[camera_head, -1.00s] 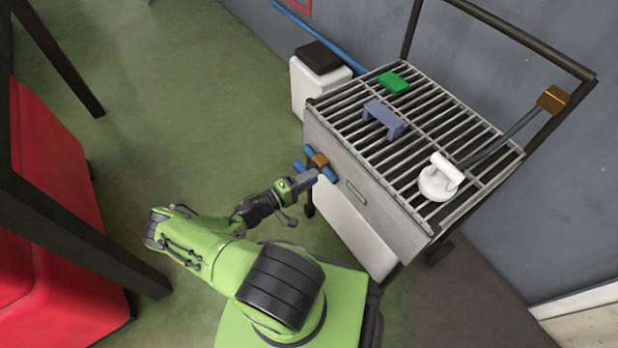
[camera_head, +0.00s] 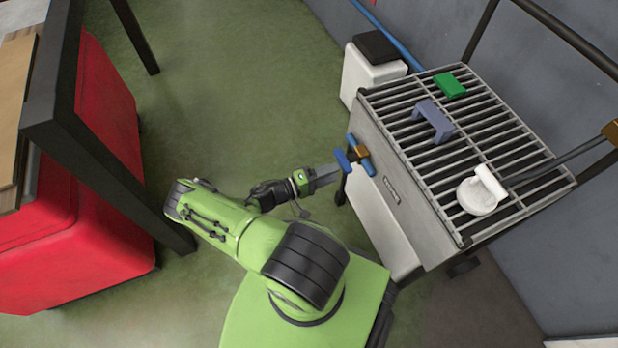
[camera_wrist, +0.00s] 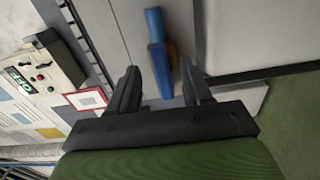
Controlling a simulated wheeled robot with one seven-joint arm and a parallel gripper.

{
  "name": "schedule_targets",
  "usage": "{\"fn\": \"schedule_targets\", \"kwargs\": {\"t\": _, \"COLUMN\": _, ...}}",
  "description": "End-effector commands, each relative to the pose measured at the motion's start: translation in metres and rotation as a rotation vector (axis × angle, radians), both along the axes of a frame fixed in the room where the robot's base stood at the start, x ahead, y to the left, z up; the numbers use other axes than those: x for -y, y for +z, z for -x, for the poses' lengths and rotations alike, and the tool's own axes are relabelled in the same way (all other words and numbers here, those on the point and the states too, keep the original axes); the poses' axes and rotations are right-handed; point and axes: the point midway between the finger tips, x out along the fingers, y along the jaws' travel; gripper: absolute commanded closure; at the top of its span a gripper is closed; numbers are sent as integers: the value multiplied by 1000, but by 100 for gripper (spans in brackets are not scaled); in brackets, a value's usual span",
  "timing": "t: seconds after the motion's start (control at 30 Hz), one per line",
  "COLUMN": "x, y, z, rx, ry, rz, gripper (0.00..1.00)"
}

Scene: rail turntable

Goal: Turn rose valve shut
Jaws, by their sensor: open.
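No rose-coloured valve shows. A valve with a brass body (camera_head: 362,152) and a blue handle (camera_head: 342,161) sits on the cart's front side, with blue pipe ends above and below it. My gripper (camera_head: 333,172) points at it from the left, close to the handle. In the wrist view my gripper (camera_wrist: 161,88) is open, with one dark finger on each side. The blue handle (camera_wrist: 158,68) shows between the fingers, near their tips, and partly covers the brass body (camera_wrist: 172,55). I cannot tell whether a finger touches it.
The cart has a slatted top (camera_head: 420,170) bearing a green block (camera_head: 450,85), a grey-blue bracket (camera_head: 434,118) and a white round-based part (camera_head: 482,192). A dark-legged table and red cabinet (camera_head: 90,200) stand left. Green floor between is clear.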

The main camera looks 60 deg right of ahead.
Motion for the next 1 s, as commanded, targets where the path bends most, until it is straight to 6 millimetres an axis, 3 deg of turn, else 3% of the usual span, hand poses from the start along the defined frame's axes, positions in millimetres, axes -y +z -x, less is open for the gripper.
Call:
{"fn": "schedule_targets", "kwargs": {"t": 0.2, "x": -46, "y": 0, "z": -42, "rx": 3, "ry": 5, "rz": -2, "gripper": 51}}
{"fn": "schedule_targets", "kwargs": {"t": 0.4, "x": -72, "y": 0, "z": -64, "rx": 3, "ry": 3, "rz": 0, "gripper": 51}}
{"fn": "schedule_targets", "kwargs": {"t": 1.0, "x": -76, "y": 0, "z": -67, "rx": 0, "ry": -1, "rz": 0, "gripper": 51}}
